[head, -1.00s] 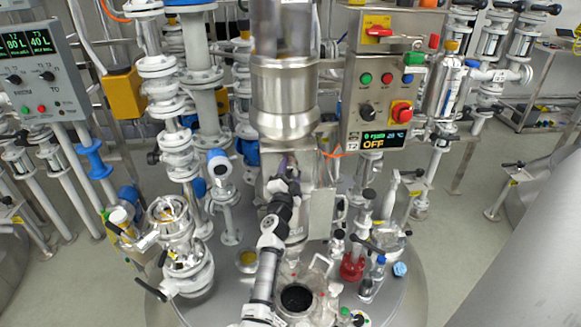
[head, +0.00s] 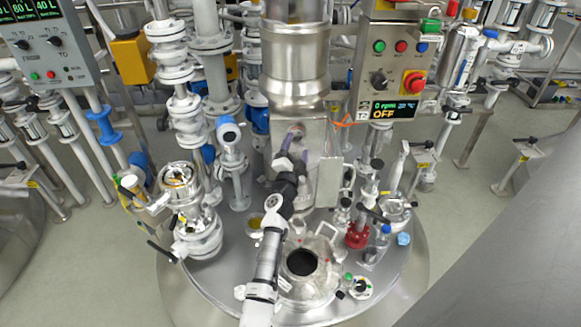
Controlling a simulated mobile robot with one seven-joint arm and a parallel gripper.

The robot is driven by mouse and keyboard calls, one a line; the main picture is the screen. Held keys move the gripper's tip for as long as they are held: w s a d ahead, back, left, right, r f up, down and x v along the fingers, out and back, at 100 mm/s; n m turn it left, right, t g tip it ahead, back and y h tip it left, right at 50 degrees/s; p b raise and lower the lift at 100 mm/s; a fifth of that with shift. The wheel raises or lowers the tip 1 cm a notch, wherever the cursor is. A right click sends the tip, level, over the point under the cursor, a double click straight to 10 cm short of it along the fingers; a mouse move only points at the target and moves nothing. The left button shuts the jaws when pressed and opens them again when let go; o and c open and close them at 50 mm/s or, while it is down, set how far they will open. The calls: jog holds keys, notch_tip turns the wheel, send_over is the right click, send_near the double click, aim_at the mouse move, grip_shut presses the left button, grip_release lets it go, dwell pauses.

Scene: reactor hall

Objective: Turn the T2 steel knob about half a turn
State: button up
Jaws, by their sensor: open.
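A steel control box (head: 366,60) stands right of the tall steel column. A tag reading T2 (head: 362,114) sits at its lower left, beside a display reading OFF (head: 395,110). A dark-looking rotary knob (head: 378,78) is on the box front, below a green button. Its pointer angle is too small to read. My gripper (head: 291,143) is open, with purple fingers, in front of the steel housing under the column. It is below and left of the knob, clearly apart from it. Whether anything lies between the fingers is hard to see.
A red emergency stop (head: 413,84) is close right of the knob. Green, red and blue buttons (head: 423,48) are above. The vessel lid holds an open port (head: 301,263), a red fitting (head: 357,236) and valves. Another panel (head: 45,50) with two knobs stands left.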

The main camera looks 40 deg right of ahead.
jog(key=p+v, duration=0.3)
jog(key=v, duration=0.7)
